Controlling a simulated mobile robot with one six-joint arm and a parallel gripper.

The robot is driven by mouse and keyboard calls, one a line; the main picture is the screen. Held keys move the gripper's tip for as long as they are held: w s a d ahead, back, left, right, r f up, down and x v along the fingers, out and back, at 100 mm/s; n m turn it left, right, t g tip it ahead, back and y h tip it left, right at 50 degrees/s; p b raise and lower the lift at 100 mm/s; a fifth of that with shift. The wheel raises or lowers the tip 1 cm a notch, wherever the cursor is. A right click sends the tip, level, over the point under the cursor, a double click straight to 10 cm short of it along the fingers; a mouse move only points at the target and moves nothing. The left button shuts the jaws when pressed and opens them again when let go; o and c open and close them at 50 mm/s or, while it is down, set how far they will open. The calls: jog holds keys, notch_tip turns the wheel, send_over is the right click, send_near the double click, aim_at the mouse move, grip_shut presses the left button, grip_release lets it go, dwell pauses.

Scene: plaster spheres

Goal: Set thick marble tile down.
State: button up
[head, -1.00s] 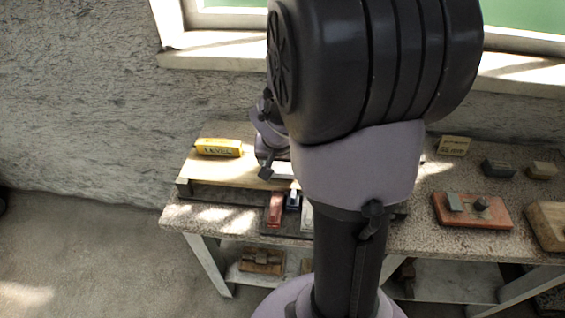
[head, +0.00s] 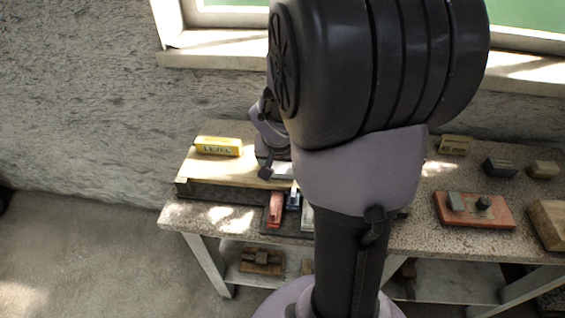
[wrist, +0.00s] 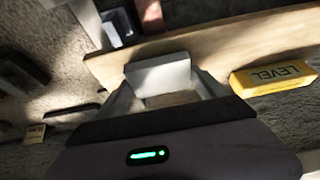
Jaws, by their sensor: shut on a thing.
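The marble tile (wrist: 158,76) is a pale grey-white slab between the fingers of my gripper (wrist: 160,86) in the wrist view. My gripper is shut on it. The tile lies over the light wooden board (wrist: 222,42); I cannot tell whether it touches the board. In the head view, a pale bit of the tile (head: 282,171) shows at the right part of the board (head: 215,172). My arm hides most of the gripper and what lies right of it there.
Red (head: 275,210) and dark blue (head: 293,198) pieces stand in front. A red slab (head: 473,211) with small blocks lies on the speckled bench's right.

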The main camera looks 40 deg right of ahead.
jog(key=shift+f+b, duration=0.5)
jog(key=o, duration=1.6)
jog(key=shift+r, duration=0.1)
jog(key=shift+r+p, duration=1.6)
jog(key=shift+r, duration=0.45)
jog(key=shift+f, duration=0.1)
